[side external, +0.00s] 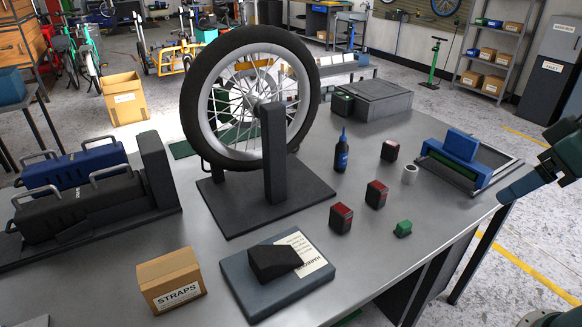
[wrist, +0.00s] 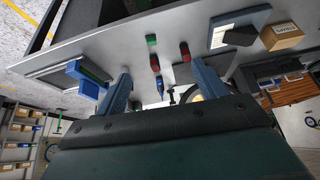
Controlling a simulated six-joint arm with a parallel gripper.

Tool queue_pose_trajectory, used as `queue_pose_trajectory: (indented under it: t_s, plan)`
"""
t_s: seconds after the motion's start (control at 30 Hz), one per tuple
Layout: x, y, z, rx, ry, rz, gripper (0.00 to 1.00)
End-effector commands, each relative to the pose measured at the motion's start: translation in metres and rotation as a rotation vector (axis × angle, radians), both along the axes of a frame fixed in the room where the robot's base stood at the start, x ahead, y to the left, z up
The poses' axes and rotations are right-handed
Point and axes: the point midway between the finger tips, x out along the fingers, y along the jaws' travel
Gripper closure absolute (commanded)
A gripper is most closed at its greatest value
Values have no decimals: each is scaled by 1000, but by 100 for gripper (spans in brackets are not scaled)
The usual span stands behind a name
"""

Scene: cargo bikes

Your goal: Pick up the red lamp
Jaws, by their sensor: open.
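A green block (side external: 403,228) stands near the bench edge. My gripper (side external: 508,192), with blue fingers, is at the right edge of the side external view, apart from the lamps. In the wrist view my gripper (wrist: 162,72) is open and empty.
A blue bottle (side external: 341,155) and a white roll (side external: 410,174) stand near the lamps. A blue device in a frame (side external: 456,160) is at the right. A wheel on a stand (side external: 273,155), a STRAPS box (side external: 171,282) and a flat pad (side external: 262,300) are left.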

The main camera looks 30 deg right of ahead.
Motion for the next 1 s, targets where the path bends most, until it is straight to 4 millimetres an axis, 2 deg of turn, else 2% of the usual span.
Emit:
queue_pose_trajectory:
  t_s: [0.27, 0.57, 0.77, 1.0]
  plan:
    - [37, 10, 10, 105, 63, -125, 29]
    - [93, 21, 13, 249, 165, -324, 29]
    - [132, 27, 7, 336, 240, -464, 29]
    - [179, 31, -10, 428, 336, -639, 29]
